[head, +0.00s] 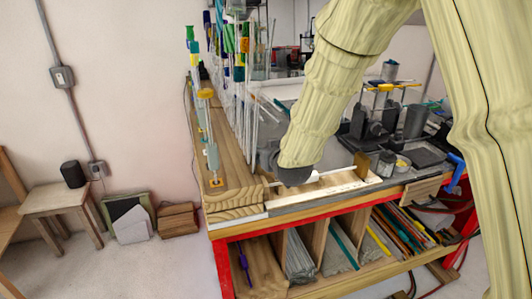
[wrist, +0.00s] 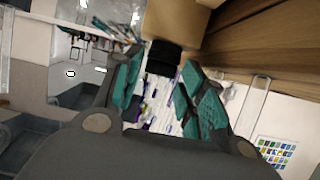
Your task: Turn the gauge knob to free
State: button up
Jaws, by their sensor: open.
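In the wrist view, a black ribbed cylinder, which looks like the gauge knob (wrist: 163,58), projects from a tan block (wrist: 178,20). My gripper (wrist: 160,82) is open, with its teal-padded fingers apart and the knob seen between their tips. I cannot tell whether either finger touches it. No marking for free is readable. In the head view my gripper (head: 295,177) is a dark shape over the left end of a pale ruled strip (head: 340,187) on the bench front. Its fingers and the knob are hidden there.
A wooden ledge (head: 232,190) with upright glass rods (head: 245,110) stands left of my arm. A brass-coloured block (head: 362,164) and dark bench equipment (head: 412,122) lie to the right.

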jog(key=v, duration=1.2)
jog(key=shift+f, duration=0.1)
